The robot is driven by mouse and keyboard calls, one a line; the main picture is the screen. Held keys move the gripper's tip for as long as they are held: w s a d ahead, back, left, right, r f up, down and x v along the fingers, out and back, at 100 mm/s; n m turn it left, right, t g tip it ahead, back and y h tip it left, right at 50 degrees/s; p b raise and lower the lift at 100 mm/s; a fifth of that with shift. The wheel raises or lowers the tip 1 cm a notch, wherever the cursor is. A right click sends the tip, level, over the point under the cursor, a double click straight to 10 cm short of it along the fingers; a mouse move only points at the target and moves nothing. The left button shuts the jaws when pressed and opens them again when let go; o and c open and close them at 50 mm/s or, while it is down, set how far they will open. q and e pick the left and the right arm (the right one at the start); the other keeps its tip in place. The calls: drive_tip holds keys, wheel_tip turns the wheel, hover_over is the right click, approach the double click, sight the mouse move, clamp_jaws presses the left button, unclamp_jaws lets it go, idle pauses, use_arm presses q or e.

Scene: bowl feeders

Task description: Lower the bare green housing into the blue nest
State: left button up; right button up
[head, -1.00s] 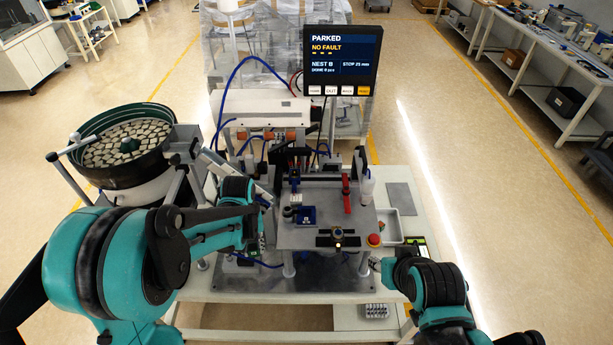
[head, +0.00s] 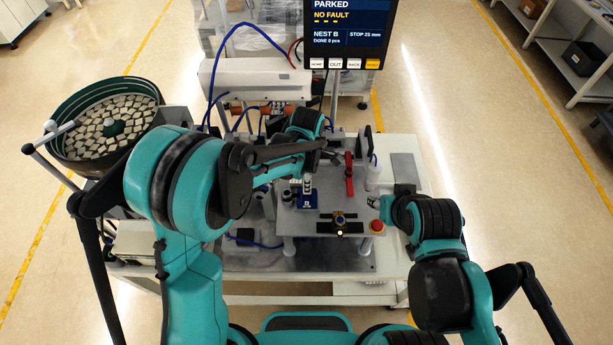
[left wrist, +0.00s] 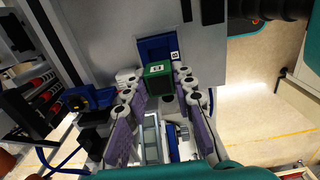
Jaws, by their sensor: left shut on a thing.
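The blue nest (left wrist: 157,47) is just beyond the housing in the left wrist view, on the grey plate. In the head view the left gripper (head: 310,165) is over the blue nest (head: 307,202); the arm and fingers mostly hide the housing there. I cannot tell whether housing and nest touch. My right gripper (head: 373,202) is by the plate's right edge, too small to read.
A red lever (head: 349,175) stands right of the nest, and a dark knob fixture (head: 340,222) in front. A red button (head: 377,227) is at the plate's front right corner. The bowl feeder (head: 105,125) is at the left. The screen (head: 347,33) reads PARKED, NO FAULT.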

use_arm(q)
drive_tip(key=shift+s+f, duration=0.1)
drive_tip(key=shift+f, duration=0.3)
drive_tip(key=shift+f+b, duration=0.5)
drive_tip(key=shift+f, duration=0.15)
drive_tip(key=shift+f+b, duration=0.3)
drive_tip(key=shift+f, duration=0.3)
drive_tip(key=shift+f+b, duration=0.75)
drive_tip(key=shift+b, duration=0.05)
drive_tip(key=shift+f+b, duration=0.4)
drive_tip(key=shift+f, duration=0.05)
drive_tip(key=o, duration=1.1)
wheel_tip(320, 180, up, 12)
drive_tip(key=shift+r, duration=0.1)
